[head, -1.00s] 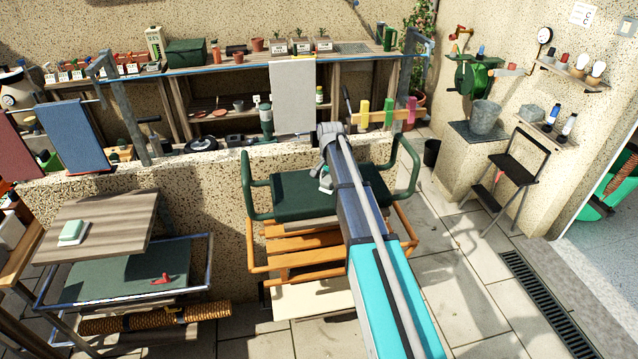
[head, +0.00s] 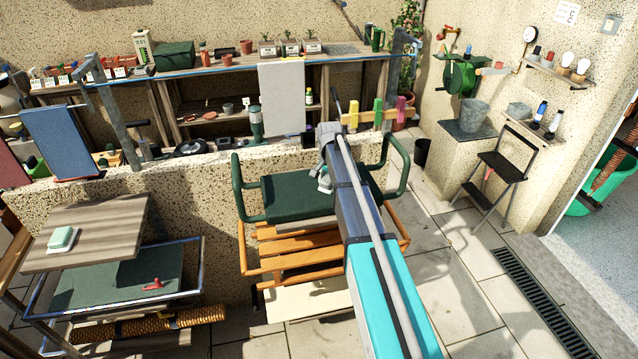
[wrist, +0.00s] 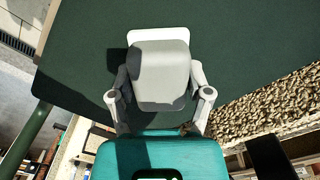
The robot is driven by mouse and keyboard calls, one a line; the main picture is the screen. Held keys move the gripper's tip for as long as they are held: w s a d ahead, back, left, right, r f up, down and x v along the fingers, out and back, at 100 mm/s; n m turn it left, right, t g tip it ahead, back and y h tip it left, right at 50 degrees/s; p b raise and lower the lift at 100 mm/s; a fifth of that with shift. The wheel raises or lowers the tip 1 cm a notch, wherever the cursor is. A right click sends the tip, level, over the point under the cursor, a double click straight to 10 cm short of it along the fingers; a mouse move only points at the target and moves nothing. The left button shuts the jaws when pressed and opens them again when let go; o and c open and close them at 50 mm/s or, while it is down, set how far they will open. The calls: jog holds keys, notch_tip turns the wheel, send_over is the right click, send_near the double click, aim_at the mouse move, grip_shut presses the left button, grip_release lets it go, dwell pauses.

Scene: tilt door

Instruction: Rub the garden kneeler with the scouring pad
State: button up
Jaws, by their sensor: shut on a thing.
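The garden kneeler (head: 290,199) stands in the middle of the head view, with a dark green padded top and green tube handles at both ends. Its pad also fills much of the wrist view (wrist: 245,50). My gripper (head: 325,170) is over the right half of the pad. It is shut on the scouring pad (head: 324,186), a small pale block whose white edge shows past the grey part in the wrist view (wrist: 157,34). My arm hides part of the kneeler's right side. Whether the scouring pad touches the kneeler is hard to tell.
An orange slatted wooden piece (head: 290,250) is below the kneeler. A low speckled wall (head: 190,200) runs behind. A wooden table (head: 100,222) at left bears a pale green-and-white block (head: 62,239). Paved floor (head: 440,285) is open at right.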

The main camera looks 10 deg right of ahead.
jog(key=shift+s+d, duration=0.1)
jog(key=shift+d, duration=0.75)
jog(key=shift+d, duration=0.15)
jog(key=shift+d, duration=1.8)
jog(key=shift+r, duration=0.1)
jog(key=shift+a, duration=0.1)
jog(key=shift+a, duration=1.95)
jog(key=shift+a, duration=0.1)
jog(key=shift+a, duration=1.8)
jog(key=shift+a, duration=0.1)
